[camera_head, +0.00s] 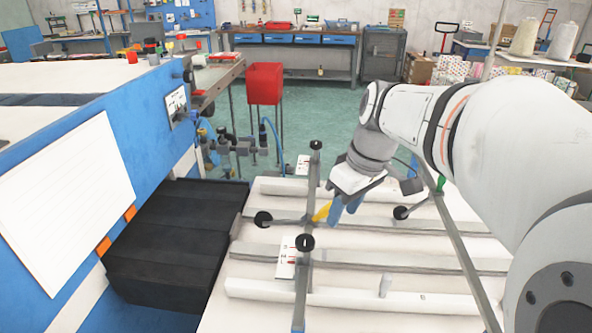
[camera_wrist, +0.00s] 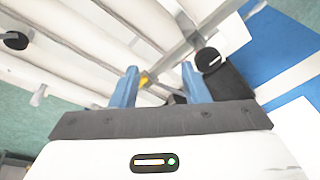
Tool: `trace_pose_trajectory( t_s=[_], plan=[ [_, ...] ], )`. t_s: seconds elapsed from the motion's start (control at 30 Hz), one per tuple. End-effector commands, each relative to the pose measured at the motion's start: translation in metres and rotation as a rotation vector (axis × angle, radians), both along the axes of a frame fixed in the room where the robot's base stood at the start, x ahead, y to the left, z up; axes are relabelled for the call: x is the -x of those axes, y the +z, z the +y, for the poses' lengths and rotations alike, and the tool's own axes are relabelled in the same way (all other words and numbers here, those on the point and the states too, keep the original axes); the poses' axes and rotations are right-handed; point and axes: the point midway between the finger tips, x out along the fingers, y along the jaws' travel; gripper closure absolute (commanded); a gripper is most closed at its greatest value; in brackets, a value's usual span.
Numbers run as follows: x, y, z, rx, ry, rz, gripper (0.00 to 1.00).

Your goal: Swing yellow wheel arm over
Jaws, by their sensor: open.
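The yellow wheel arm (camera_head: 322,212) shows as a short, slanting yellow piece beside the metal crossbar over the white slatted table. My gripper (camera_head: 345,208) is above the slats, with its blue fingers just right of the yellow piece. In the wrist view, my gripper (camera_wrist: 160,72) is open, its two blue fingers apart. A small part of the yellow arm (camera_wrist: 145,80) shows between them, close to the left finger. I cannot tell whether they touch. The rest of the yellow arm is hidden.
Black round wheels (camera_head: 263,218) and (camera_head: 305,242) sit around the crossbar; another black wheel (camera_head: 401,212) is right of my gripper. A black padded block (camera_head: 165,245) and a blue machine (camera_head: 75,160) stand left. A red box (camera_head: 264,83) stands behind.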

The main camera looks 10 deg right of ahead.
Motion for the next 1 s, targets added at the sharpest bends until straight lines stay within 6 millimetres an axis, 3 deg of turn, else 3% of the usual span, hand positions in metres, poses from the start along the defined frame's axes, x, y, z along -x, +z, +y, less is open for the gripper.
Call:
trace_pose_trajectory(
  t_s=[0.03, 0.1, 0.3, 0.57, 1.0],
  plan=[
    [-0.018, -0.010, -0.006, -0.024, 0.082, -0.002, 0.58],
    [-0.038, -0.009, -0.012, -0.059, 0.210, -0.017, 0.58],
    [-0.077, -0.007, -0.028, -0.136, 0.479, -0.080, 0.58],
    [-0.088, -0.012, -0.028, -0.161, 0.576, -0.110, 0.58],
    [-0.091, -0.069, -0.004, -0.160, 0.573, -0.109, 0.58]
  ],
)
